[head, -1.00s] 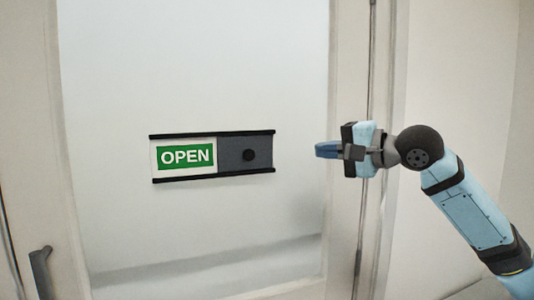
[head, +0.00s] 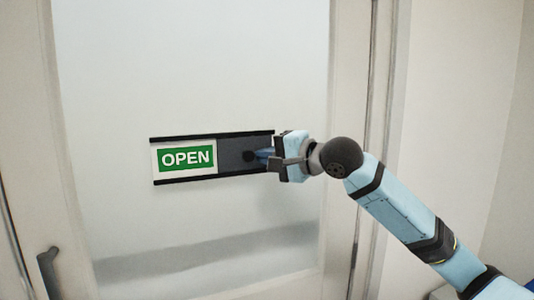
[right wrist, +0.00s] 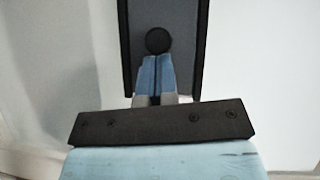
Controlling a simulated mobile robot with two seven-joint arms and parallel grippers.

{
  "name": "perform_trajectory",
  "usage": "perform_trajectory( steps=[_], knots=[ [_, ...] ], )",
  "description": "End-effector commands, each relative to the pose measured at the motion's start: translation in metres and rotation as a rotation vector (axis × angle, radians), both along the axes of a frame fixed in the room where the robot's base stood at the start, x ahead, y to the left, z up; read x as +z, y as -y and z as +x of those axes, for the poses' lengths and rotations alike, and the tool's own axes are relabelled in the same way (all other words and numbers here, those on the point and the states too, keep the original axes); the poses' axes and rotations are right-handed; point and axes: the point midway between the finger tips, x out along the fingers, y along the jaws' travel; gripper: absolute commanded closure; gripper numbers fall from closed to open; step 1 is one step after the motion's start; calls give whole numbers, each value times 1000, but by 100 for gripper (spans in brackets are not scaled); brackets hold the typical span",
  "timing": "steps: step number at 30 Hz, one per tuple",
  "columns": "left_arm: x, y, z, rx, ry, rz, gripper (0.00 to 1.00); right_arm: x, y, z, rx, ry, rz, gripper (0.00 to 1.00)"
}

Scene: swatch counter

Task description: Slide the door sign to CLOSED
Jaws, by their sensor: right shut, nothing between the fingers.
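The door sign (head: 185,181) is a flat holder with black rails on the frosted glass. It shows a green OPEN panel (head: 186,158) on its left and a dark grey slider (head: 231,154) on its right. A round black knob (head: 249,156) sits on the slider, and it also shows in the right wrist view (right wrist: 158,41). My right gripper (head: 262,155) is shut and empty, its blue fingertips (right wrist: 156,64) right at the knob's right side. I cannot tell whether they touch it. My left gripper is not in view.
The frosted glass door pane (head: 190,70) fills the middle, with a pale frame around it. A dark door handle (head: 48,272) is at the lower left. The glass around the sign is clear of other objects.

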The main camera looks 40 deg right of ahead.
Motion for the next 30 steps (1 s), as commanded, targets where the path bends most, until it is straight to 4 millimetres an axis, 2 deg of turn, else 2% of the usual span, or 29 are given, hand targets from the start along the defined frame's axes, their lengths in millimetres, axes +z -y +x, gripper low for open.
perform_trajectory(
  steps=[8, 11, 21, 30],
  knots=[
    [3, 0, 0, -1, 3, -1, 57, 1, -1, 0, 1, 0, 0, 100],
    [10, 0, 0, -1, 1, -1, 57, 3, -10, 3, 4, -2, 3, 100],
    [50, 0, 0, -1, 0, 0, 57, 5, -76, 18, 5, -2, 5, 100],
    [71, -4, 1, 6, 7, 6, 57, 2, -124, 30, 2, -2, 4, 100]
  ],
)
